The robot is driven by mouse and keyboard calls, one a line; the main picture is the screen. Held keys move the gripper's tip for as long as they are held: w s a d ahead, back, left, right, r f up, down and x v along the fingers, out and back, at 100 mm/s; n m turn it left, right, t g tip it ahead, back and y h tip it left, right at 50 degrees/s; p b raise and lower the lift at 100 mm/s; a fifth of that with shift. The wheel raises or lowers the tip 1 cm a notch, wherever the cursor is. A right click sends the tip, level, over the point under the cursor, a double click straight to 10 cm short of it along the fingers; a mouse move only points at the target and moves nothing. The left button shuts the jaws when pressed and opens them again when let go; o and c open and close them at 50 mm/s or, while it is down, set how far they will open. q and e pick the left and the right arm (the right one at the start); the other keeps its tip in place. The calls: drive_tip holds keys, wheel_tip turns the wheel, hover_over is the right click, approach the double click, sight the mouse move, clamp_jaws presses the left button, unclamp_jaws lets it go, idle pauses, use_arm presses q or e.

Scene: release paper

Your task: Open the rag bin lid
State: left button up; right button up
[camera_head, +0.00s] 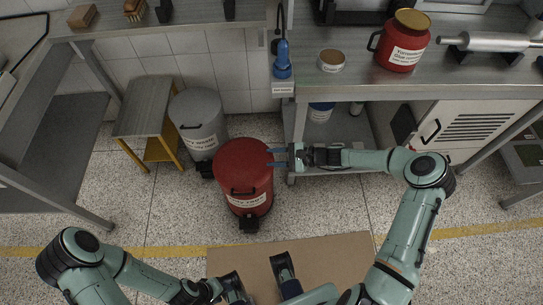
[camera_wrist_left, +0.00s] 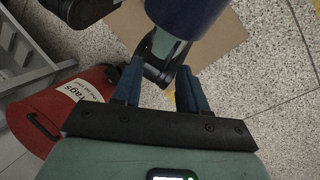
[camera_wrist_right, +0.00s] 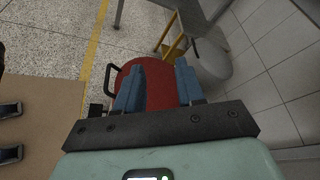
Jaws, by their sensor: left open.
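The red rag bin (camera_head: 243,168) stands on the floor in the middle of the head view, its round lid lying flat and closed. It has a black handle, a white label and a black pedal (camera_head: 249,224) at its front foot. It also shows in the left wrist view (camera_wrist_left: 38,118) and the right wrist view (camera_wrist_right: 155,75). My right gripper (camera_head: 272,157) is open and empty at the lid's right edge; contact is unclear. My left gripper (camera_wrist_left: 158,75) is open and empty, low and away from the bin; its fingers are not clear in the head view.
A grey bin (camera_head: 197,118) stands close behind and left of the rag bin, near a yellow-legged stool (camera_head: 145,105). A workbench (camera_head: 460,70) with a red can (camera_head: 402,45) is at right. A cardboard sheet (camera_head: 330,250) lies on the floor in front.

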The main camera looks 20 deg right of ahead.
idle(0.3)
drive_tip(key=s+a+f+n+g+h+p, duration=0.2)
drive_tip(key=s+a+f+n+g+p, duration=0.15)
drive_tip(key=s, duration=0.45)
drive_tip(key=s+a+f+n+g+h+p, duration=0.2)
drive_tip(key=s+a+f+g, duration=0.1)
drive_tip(key=s+a+f, duration=0.3)
drive_tip(key=s+d+r+n+g+h+p, duration=0.1)
drive_tip(key=s+n+h+p, duration=0.1)
drive_tip(key=s, duration=0.6)
drive_tip(key=s+d+r+n+g+h+p, duration=0.1)
drive_tip(key=s+n+h+p, duration=0.1)
drive_tip(key=s+n, duration=0.3)
drive_tip(key=s, duration=0.2)
drive_tip(key=shift+s+d+r+p, duration=0.2)
drive_tip(key=shift+s+d+p, duration=0.05)
drive_tip(key=shift+s+p, duration=0.15)
drive_tip(key=shift+s+d+r+h, duration=0.2)
drive_tip(key=shift+s+h, duration=0.1)
drive_tip(key=shift+s, duration=0.05)
drive_tip(key=c, duration=0.5)
drive_tip(key=shift+s+n, duration=0.15)
drive_tip(key=shift+n, duration=0.1)
clamp_jaws()
drive_tip(key=shift+s+f, duration=0.1)
